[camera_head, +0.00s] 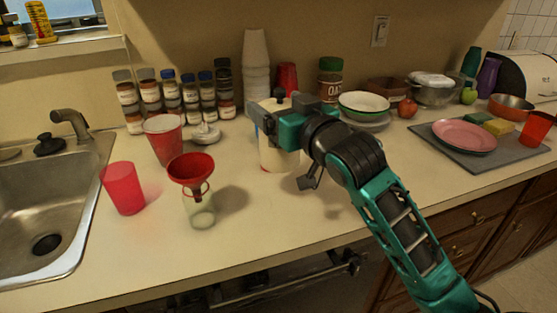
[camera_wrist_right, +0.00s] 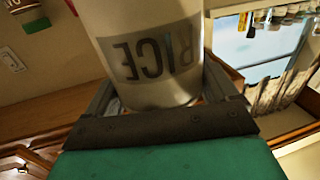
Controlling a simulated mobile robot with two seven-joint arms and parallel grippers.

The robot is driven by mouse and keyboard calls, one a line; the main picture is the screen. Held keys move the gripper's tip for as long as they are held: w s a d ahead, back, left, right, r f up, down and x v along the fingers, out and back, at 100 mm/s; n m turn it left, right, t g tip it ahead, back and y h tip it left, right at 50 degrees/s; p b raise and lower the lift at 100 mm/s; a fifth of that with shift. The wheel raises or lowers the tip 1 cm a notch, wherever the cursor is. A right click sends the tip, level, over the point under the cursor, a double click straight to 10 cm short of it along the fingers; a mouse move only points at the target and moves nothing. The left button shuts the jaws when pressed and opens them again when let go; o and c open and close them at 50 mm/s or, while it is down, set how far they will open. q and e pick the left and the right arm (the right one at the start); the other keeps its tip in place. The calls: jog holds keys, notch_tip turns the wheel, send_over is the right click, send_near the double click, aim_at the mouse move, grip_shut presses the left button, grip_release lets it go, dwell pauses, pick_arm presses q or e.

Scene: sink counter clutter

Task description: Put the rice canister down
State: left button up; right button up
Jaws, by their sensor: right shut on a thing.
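The rice canister (camera_head: 272,153) is cream-coloured and stands at the back middle of the counter, partly hidden behind my right gripper. Its RICE label shows mirrored or turned in the right wrist view, where the canister (camera_wrist_right: 155,90) fills the space between the fingers. My right gripper (camera_head: 268,124) is shut on the canister's side. The canister looks upright and its bottom is at or close to the counter (camera_head: 290,215); I cannot tell if it touches. My left gripper is not in view.
A red funnel (camera_head: 191,169) on a glass jar (camera_head: 200,207) and red cups (camera_head: 123,188) stand left of the canister. Spice jars (camera_head: 190,95), stacked cups (camera_head: 256,65) and an oats canister (camera_head: 330,79) line the back. The front middle of the counter is clear.

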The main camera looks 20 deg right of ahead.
aim_at(279, 153)
notch_tip(279, 153, down, 10)
jog(key=shift+r+b, duration=0.15)
jog(key=shift+b, duration=0.6)
jog(key=shift+f, duration=0.2)
jog(key=o, duration=1.5)
jog(key=shift+c, duration=0.2)
jog(key=shift+r, duration=0.2)
jog(key=v, duration=1.2)
